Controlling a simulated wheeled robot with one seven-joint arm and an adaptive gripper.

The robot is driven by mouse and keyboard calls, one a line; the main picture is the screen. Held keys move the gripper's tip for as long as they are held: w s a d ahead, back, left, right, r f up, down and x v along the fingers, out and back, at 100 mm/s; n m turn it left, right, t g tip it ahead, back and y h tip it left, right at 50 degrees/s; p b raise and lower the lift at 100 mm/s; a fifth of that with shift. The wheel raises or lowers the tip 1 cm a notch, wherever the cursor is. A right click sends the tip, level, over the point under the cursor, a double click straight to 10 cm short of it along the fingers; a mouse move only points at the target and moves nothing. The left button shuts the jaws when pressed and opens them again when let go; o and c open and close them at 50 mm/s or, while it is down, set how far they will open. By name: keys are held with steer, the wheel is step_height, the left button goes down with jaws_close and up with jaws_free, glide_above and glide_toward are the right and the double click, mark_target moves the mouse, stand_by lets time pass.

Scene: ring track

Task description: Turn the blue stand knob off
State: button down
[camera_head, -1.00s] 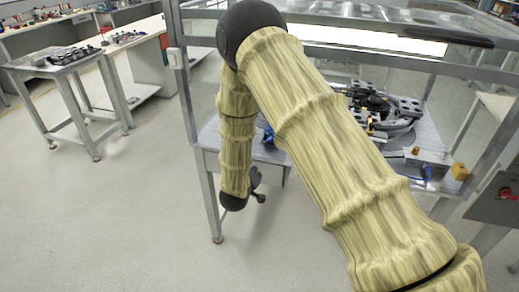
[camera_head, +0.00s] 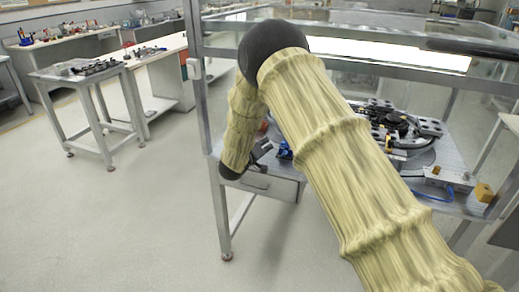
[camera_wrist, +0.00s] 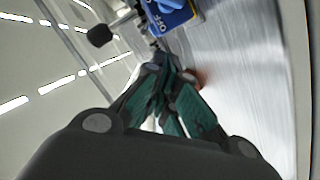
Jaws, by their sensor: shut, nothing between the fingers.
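The blue stand knob shows at the top of the wrist view as a lighter blue knob (camera_wrist: 172,5) on a blue block (camera_wrist: 184,19) with a white OFF label. In the head view the blue block (camera_head: 285,150) is small, at the near left of the glass-sided stand's worktop. My gripper (camera_wrist: 166,75) has its green-padded fingers together and empty, just short of the block in the wrist view. In the head view my gripper (camera_head: 262,149) is dark and close to the left of the block. I cannot tell whether it touches. The knob's exact turn is unclear.
A ring-shaped track with black parts (camera_head: 398,125) lies on the worktop. A yellow-brown block (camera_head: 484,192) stands at its right. The stand's metal post (camera_head: 196,70) is near my arm. A drawer (camera_head: 270,185) sits below. A side table (camera_head: 85,72) is at left, with open floor between.

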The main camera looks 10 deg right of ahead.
mark_target(284, 154)
steer(key=d, duration=0.1)
steer(key=f, duration=0.1)
steer(key=d+f, duration=0.1)
steer(key=shift+w+d, duration=0.25)
steer(key=shift+d, duration=0.05)
steer(key=shift+s+d+f+p, duration=0.35)
steer(key=shift+d+f, duration=0.2)
steer(key=shift+f, duration=0.05)
